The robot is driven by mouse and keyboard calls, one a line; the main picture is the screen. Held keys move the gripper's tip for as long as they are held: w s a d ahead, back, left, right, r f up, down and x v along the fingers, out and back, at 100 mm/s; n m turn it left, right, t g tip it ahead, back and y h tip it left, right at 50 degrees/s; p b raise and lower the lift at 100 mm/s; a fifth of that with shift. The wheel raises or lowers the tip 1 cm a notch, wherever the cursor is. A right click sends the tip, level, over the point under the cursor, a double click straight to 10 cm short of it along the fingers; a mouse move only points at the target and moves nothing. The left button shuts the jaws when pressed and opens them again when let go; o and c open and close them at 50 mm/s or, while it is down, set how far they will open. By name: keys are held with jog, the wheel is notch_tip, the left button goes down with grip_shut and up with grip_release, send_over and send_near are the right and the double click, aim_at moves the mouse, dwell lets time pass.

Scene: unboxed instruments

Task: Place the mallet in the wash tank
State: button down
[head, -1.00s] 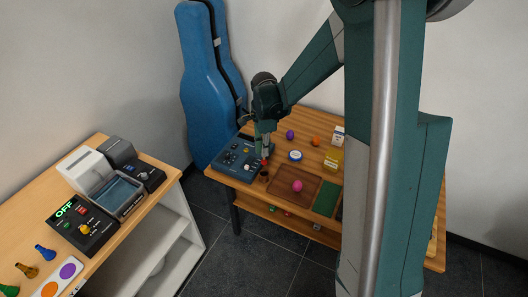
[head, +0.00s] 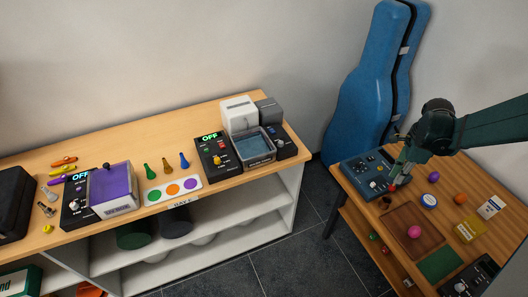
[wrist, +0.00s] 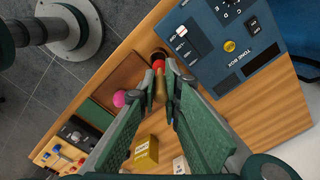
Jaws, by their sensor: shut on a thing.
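The mallet (wrist: 159,86) has a red ball head and a wooden-coloured handle. My gripper (wrist: 166,82) is shut on the handle, with the red head pointing away from it. In the head view my gripper (head: 398,178) is over the right table, beside the blue-grey tone box, with the red head (head: 392,188) just below it. A dark round cup (head: 386,200) is close to the head; I cannot tell whether they touch. An open grey basin with bluish water (head: 253,147), seemingly the wash tank, stands on the left bench, far from my gripper.
The tone box (head: 366,172), a brown tray (head: 408,232) with a pink ball (head: 414,232), and a yellow box (head: 468,230) share the right table. A control box reading OFF (head: 217,155) and a white box (head: 239,113) flank the basin. A floor gap separates bench and table.

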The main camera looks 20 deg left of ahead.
jog(key=w+a+r+n+p, duration=0.1)
jog(key=w+a+r, duration=0.1)
jog(key=a, duration=0.5)
jog(key=w+a+r+n, duration=0.1)
jog(key=w+a, duration=0.1)
jog(key=a, duration=0.6)
jog(key=s+a+r+n+p, duration=0.1)
jog(key=s+a+r+n, duration=0.1)
jog(key=a, duration=1.2)
jog(key=s+a+r+n+p, duration=0.1)
jog(key=s+a+r+n, duration=0.1)
jog(key=a, duration=1.2)
jog(key=s+a+r+n+p, duration=0.1)
jog(key=s+a+r+n, duration=0.1)
jog(key=a, duration=1.2)
notch_tip(320, 180, up, 2)
jog(key=shift+s+n+p, duration=0.3)
jog(key=shift+s+n, duration=0.1)
jog(key=shift+s, duration=0.05)
jog(key=shift+a, duration=0.1)
notch_tip(320, 180, down, 6)
jog(key=shift+f, duration=0.2)
jog(key=shift+f+p, duration=0.3)
jog(key=shift+f, duration=1.5)
jog(key=shift+f, duration=0.2)
jog(key=c, duration=2.5)
grip_release()
